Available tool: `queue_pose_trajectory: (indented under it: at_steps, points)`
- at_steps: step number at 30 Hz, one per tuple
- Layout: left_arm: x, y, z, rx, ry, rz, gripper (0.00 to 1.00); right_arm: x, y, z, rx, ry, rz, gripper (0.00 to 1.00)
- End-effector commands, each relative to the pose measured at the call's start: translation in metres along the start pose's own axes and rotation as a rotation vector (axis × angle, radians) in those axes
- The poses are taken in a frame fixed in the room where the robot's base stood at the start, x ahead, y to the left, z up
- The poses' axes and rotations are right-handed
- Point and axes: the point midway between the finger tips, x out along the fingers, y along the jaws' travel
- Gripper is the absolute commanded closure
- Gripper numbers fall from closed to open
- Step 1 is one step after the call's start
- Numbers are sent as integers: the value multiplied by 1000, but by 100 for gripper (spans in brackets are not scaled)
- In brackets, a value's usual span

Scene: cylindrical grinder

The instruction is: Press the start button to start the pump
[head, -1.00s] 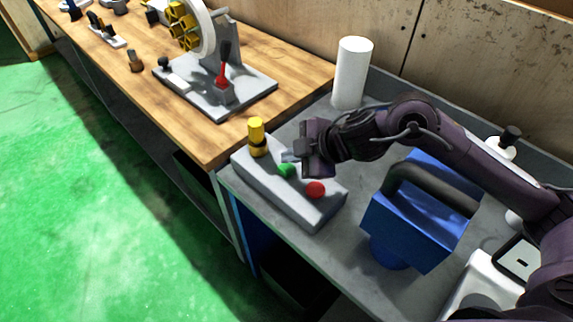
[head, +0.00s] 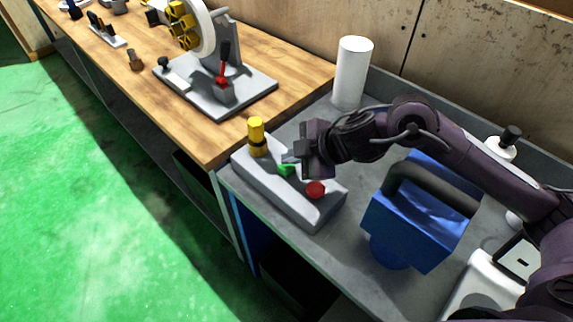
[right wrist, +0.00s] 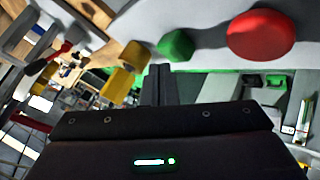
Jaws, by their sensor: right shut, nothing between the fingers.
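A grey control box (head: 272,190) stands on the grey bench. It carries a yellow knob (head: 256,137) at its far left end, a green button (head: 286,170) in the middle and a red button (head: 316,189) at the near right end. My right gripper (head: 290,158) is shut and empty, its fingertips close over the green button and partly covering it; I cannot tell whether they touch. In the right wrist view the shut fingers (right wrist: 160,72) point toward the green button (right wrist: 176,45), with the red button (right wrist: 260,35) to the right. My left gripper is not in view.
A white cylinder (head: 352,72) stands behind. The wooden table (head: 215,143) at left holds a grey fixture (head: 235,100) with a red lever.

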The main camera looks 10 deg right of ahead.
Motion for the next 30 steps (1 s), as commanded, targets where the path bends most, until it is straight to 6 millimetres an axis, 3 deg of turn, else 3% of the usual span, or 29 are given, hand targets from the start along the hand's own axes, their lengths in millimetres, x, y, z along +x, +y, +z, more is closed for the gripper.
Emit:
queue_pose_trajectory:
  at_steps: [30]
  points:
    - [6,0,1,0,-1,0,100,8,-7,6,1,1,-2,100]
